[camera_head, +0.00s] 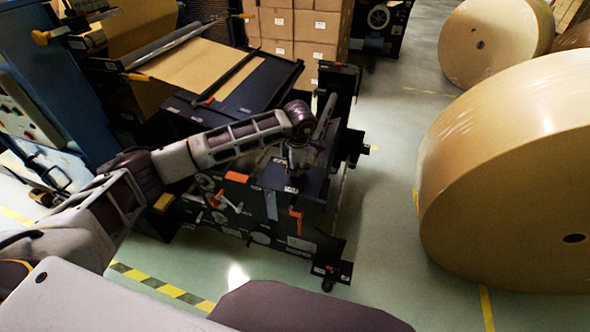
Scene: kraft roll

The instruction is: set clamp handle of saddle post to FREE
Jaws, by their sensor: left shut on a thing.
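My left arm reaches in from the left over the black machine. My left gripper (298,168) points down at the machine's near right end, beside a black plate (292,186) with a white label. It is shut on a small part there, which looks like the clamp handle; the wrist and fingers hide most of it. The handle's setting cannot be read from this view. A grey bar (327,110) slants up just right of the wrist, between dark uprights. My right gripper is not in view.
Orange levers (296,222) stick out on the machine's near side. A large kraft roll (510,170) stands on the floor at right, with another roll (495,42) behind. Stacked cartons (300,30) stand at the back. The floor strip between machine and roll is clear.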

